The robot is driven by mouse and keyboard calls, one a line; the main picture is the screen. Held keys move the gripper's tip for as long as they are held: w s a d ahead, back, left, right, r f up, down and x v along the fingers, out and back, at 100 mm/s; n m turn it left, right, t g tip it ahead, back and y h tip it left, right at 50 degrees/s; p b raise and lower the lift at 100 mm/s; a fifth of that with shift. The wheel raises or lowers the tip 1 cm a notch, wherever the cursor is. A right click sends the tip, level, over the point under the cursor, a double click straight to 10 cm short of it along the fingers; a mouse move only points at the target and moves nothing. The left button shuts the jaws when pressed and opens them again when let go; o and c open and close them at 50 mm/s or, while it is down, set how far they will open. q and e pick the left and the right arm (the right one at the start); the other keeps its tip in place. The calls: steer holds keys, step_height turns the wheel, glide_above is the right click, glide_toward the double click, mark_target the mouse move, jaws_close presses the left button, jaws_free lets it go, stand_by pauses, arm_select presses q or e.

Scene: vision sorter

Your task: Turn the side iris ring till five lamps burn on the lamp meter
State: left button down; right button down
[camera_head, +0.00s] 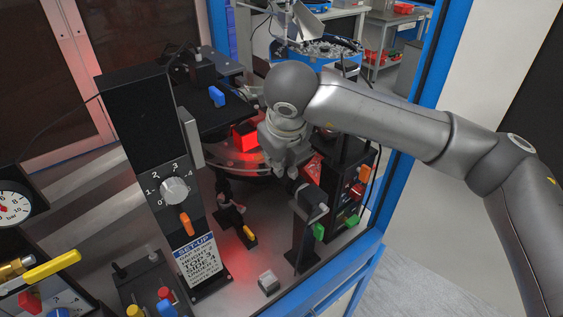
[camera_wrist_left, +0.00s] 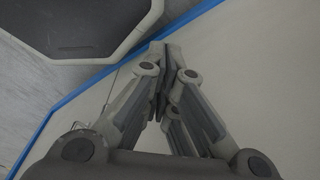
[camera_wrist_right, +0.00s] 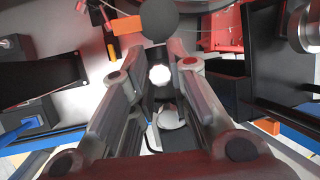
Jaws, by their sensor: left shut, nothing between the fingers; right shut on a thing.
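My right gripper (camera_head: 291,172) reaches down from the right beside a black camera-like head on a post (camera_head: 316,196). In the right wrist view its fingers (camera_wrist_right: 158,62) are closed around a dark part with a bright white round face (camera_wrist_right: 159,75). I take the dark part for the side iris ring, but the fingers hide most of it. My left gripper (camera_wrist_left: 164,62) is shut and empty in the left wrist view, over pale floor beside a blue edge. I cannot pick out the lamp meter or count burning lamps; a dark box with coloured parts (camera_head: 352,200) stands behind the post.
A black column with a numbered dial (camera_head: 174,190) and a SET-UP card (camera_head: 200,258) stands left of the post. A round gauge (camera_head: 14,206) and a yellow-handled valve (camera_head: 50,266) are at far left. A blue frame (camera_head: 372,225) borders the right side.

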steer(key=c, duration=1.4)
jaws_free()
steer(key=shift+s+r, duration=0.1)
steer(key=shift+o, duration=0.2)
steer(key=v, duration=1.2)
